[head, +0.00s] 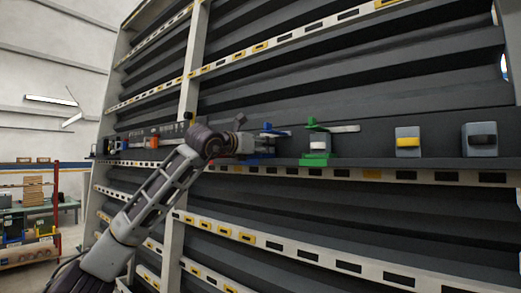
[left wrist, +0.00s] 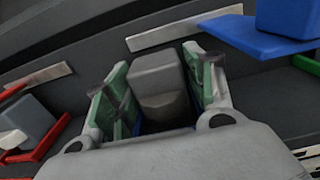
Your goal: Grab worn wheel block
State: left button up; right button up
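A grey block (left wrist: 158,80) sits between the two fingers of my left gripper (left wrist: 160,90) in the left wrist view. The fingers are spread, one on each side of it, with green faces turned inward. Narrow dark gaps show beside the block's lower part; I cannot tell whether either finger touches it. Wear on the block cannot be made out. My right gripper is not in view.
Farther right are a yellow-wheeled block (head: 407,141) and a dark-wheeled block (head: 481,139). A red holder (left wrist: 45,140) lies close on the left in the wrist view. The slatted wall rises behind.

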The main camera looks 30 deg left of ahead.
pick_arm(q)
jog(key=c, duration=0.7)
jog(key=shift+r, duration=0.15)
jog(key=shift+s+r+b, duration=0.2)
jog(key=shift+r+b, duration=0.05)
jog(key=shift+b, duration=0.1)
jog(key=shift+r, duration=3.15)
jog(key=shift+s+b, duration=0.3)
jog(key=shift+s+a+b, duration=0.25)
jog(key=shift+s+b, duration=0.55)
jog(key=shift+s, duration=2.35)
jog(key=shift+s+a+b, duration=0.3)
jog(key=shift+s+b, duration=0.45)
jog(key=shift+s, duration=2.45)
jog(key=shift+s+a+b, duration=0.25)
jog(key=shift+s+b, duration=0.55)
jog(key=shift+s, duration=2.35)
